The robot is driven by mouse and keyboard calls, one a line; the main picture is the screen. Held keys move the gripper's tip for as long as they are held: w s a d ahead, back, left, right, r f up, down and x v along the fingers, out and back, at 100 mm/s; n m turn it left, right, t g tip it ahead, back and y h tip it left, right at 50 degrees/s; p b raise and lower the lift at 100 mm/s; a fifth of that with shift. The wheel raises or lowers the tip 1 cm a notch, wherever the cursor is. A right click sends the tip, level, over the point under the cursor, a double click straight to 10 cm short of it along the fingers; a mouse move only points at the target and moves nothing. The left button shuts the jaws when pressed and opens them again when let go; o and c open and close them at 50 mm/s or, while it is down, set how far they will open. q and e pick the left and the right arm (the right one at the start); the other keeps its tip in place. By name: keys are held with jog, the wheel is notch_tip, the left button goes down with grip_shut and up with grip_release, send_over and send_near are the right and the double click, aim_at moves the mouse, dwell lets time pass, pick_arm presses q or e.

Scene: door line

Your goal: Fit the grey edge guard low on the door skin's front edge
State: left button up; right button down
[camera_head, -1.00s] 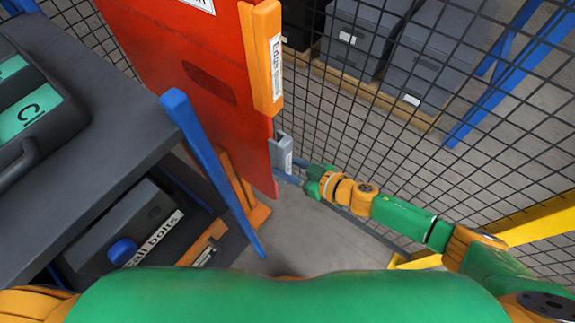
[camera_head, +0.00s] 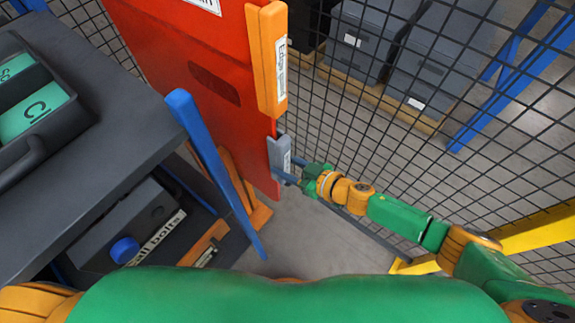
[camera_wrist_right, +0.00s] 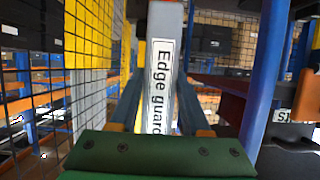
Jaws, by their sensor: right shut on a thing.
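The red door skin (camera_head: 165,60) stands upright at upper left, its front edge facing right. The grey edge guard (camera_head: 279,160) is low on that edge and overlaps the red panel. I cannot tell whether it is pressed fully home. My right gripper (camera_head: 291,178) is shut on the grey guard near its lower end. In the right wrist view, the guard (camera_wrist_right: 162,50), labelled "Edge guard", stands nearly upright between the two fingers (camera_wrist_right: 158,112). An orange edge guard (camera_head: 267,70) sits higher on the same edge. My left gripper is out of view.
A black mesh fence (camera_head: 400,150) runs close behind my right arm. Open floor (camera_head: 310,240) lies below the door.

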jog(key=shift+w+a, duration=0.3)
jog(key=shift+a, duration=0.15)
dwell(0.6)
jog(key=shift+c, duration=1.4)
grip_release()
jog(key=p+v, duration=0.1)
jog(key=v, duration=0.6)
jog(key=shift+s+d, duration=0.1)
